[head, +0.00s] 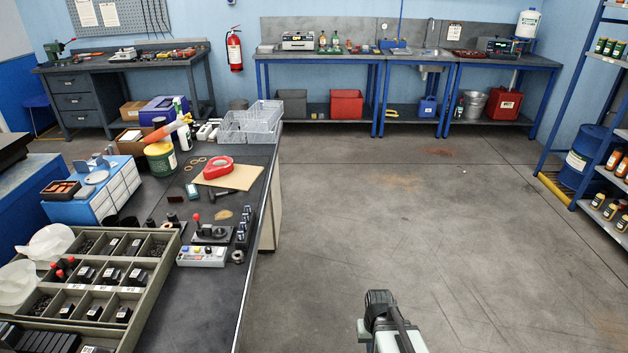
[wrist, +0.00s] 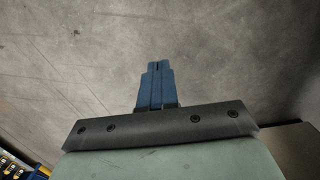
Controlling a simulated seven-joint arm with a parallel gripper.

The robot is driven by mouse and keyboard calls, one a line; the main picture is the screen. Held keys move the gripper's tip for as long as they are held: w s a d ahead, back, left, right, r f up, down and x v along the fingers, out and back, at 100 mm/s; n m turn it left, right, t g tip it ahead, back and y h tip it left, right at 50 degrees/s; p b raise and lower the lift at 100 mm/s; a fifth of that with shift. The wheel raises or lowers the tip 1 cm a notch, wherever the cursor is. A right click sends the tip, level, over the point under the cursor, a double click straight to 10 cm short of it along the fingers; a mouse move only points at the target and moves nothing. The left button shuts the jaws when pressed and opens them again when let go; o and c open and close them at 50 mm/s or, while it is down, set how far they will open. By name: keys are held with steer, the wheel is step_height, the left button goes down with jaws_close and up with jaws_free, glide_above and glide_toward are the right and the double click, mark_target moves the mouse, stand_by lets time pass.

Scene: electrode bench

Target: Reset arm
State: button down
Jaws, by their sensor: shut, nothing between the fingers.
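My gripper (wrist: 158,68) shows in the wrist view as two blue fingers pressed together, with nothing between them. It hangs over bare concrete floor, away from any object. In the head view only part of my arm shows at the bottom, right of the workbench; the fingers cannot be made out there.
Blue shelving (head: 567,110) stands at the right. The concrete floor (head: 420,210) between is open.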

steer(key=s+f+g, duration=0.3)
steer(key=s+f, duration=0.5)
steer(key=s, duration=0.5)
steer(key=s+f+g, duration=0.2)
steer(key=s+f, duration=0.6)
steer(key=s, duration=0.5)
steer(key=shift+s+f+g, duration=0.2)
steer(key=shift+g, duration=0.2)
